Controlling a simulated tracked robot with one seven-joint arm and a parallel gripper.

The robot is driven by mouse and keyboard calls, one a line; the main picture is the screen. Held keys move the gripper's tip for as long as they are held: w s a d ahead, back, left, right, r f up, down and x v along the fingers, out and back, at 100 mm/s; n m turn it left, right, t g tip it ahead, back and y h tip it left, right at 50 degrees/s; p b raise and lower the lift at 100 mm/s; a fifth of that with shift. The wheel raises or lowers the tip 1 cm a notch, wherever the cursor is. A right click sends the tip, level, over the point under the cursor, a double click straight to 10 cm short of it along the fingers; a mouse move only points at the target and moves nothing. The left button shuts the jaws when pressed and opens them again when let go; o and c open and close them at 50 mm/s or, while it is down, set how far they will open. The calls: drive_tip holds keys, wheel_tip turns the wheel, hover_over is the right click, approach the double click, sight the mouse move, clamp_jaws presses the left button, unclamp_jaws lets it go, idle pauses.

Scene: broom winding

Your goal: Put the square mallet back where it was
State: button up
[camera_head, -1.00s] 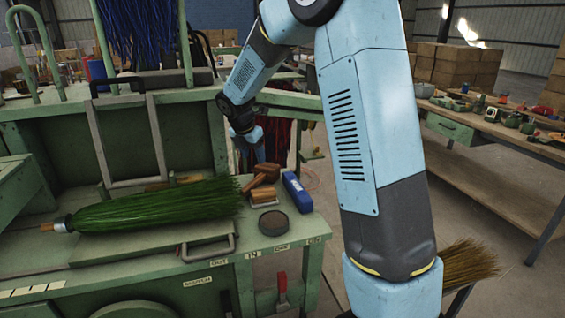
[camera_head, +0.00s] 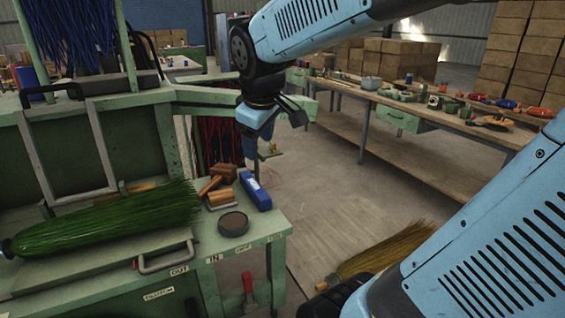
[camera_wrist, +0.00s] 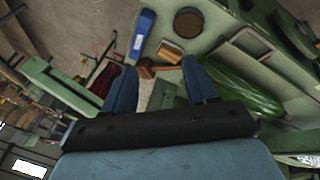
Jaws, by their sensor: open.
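The wooden square mallet (camera_head: 224,172) lies on the right end of the green bench (camera_head: 215,250), its blocky brown head toward the back. In the wrist view the mallet (camera_wrist: 147,68) shows between the fingertips as seen from above. My gripper (camera_head: 252,158) is above and behind the bench's right end, fingers pointing down.
Close around the mallet are a wooden block (camera_head: 219,198), a blue box (camera_head: 255,191) and a dark round tin (camera_head: 233,224). A green broom (camera_head: 110,218) lies left. A straw broom (camera_head: 385,248) is right.

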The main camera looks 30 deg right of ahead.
drive_tip(key=s+f+m+t+y, duration=0.1)
drive_tip(key=s+m, duration=0.6)
drive_tip(key=s, duration=0.3)
drive_tip(key=shift+s+d, duration=0.15)
drive_tip(key=shift+d, duration=0.05)
